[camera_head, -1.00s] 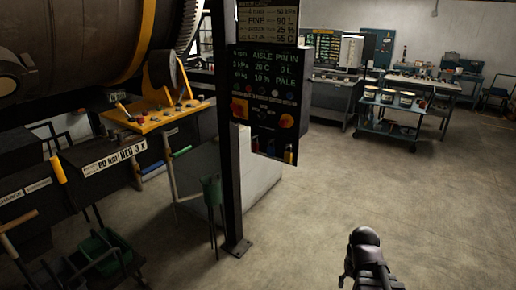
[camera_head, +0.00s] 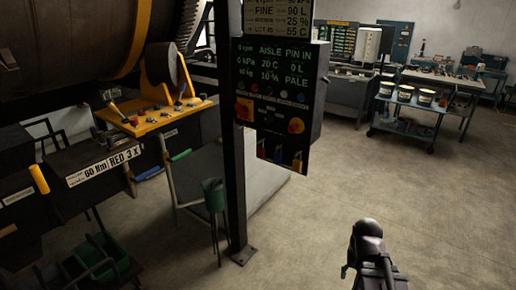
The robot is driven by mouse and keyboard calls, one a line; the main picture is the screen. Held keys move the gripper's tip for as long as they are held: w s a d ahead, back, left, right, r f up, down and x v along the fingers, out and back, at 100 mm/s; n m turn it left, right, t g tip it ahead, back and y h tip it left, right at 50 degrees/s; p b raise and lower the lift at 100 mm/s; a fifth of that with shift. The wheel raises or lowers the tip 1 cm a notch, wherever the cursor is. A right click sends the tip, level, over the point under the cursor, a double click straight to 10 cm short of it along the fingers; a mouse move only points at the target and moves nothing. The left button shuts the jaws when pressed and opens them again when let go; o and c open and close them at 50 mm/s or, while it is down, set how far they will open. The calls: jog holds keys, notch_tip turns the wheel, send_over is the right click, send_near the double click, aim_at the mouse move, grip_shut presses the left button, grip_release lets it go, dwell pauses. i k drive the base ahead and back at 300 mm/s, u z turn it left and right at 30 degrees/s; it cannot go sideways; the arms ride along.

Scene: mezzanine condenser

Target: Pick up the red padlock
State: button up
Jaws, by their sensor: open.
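Several small coloured items, which look like padlocks, hang in a row along the lower edge of the dark control panel (camera_head: 278,122). My gripper (camera_head: 362,268) appears as a dark shape at the bottom, right of centre. It is open and empty, well apart from the panel and in front of it; its fingertips are hard to make out.
A black post (camera_head: 235,150) stands at the panel's left, with a green bin (camera_head: 214,194) on a stand beside it. A yellow console (camera_head: 155,112) and a large drum are at left. A cart (camera_head: 405,124) with white tubs stands at the back right. The right floor is clear.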

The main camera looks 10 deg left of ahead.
aim_at(260, 152)
jog(key=i, duration=1.1)
jog(key=z, duration=0.05)
